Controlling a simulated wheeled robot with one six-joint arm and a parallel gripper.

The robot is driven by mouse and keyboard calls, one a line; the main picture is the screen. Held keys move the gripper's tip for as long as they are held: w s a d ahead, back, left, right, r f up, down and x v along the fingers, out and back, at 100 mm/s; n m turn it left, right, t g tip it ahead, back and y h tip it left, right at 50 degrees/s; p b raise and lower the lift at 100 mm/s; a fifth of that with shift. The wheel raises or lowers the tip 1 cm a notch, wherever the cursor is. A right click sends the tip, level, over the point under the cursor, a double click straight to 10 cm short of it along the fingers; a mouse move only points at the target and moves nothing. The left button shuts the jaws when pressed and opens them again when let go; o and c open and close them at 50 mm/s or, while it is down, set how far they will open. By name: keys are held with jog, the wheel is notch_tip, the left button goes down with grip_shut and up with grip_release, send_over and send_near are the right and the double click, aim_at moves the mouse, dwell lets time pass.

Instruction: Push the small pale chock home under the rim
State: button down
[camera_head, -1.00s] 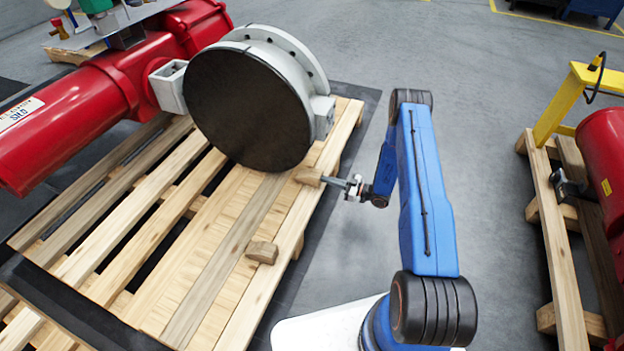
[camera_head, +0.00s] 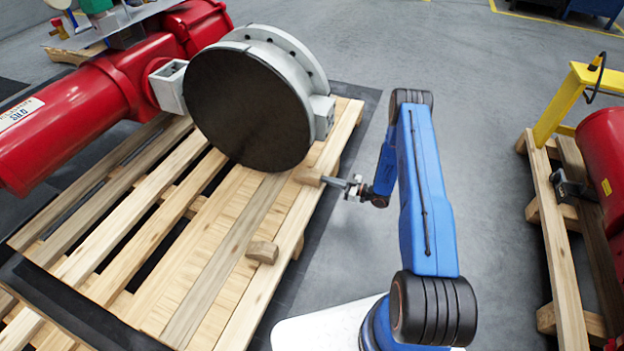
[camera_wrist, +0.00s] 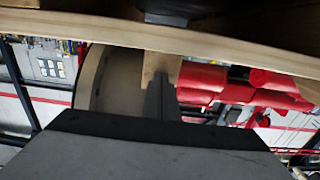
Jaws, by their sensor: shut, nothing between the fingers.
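A small pale wooden chock (camera_head: 308,176) lies on the pallet's right edge board, at the lower right rim of the round valve body (camera_head: 250,108). Its inner end is close to the rim; I cannot tell whether it touches. My gripper (camera_head: 328,181) is shut and empty, with its tips at the chock's outer end, apparently touching it. In the wrist view the chock (camera_wrist: 160,66) shows beyond my fingertips (camera_wrist: 160,84), which hide part of it. A second wooden block (camera_head: 262,251) lies nearer on the pallet, apart from the valve.
The valve, with its red actuator (camera_head: 75,125), rests on a slatted wooden pallet (camera_head: 215,290). Clear floor lies right of the pallet around my arm. Another pallet (camera_head: 563,270) with a red cylinder and a yellow frame (camera_head: 560,105) stands at far right.

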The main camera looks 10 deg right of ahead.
aim_at(303, 173)
jog(key=shift+x, duration=5.2)
jog(key=shift+d, duration=0.1)
jog(key=v, duration=1)
dwell(0.5)
dwell(0.4)
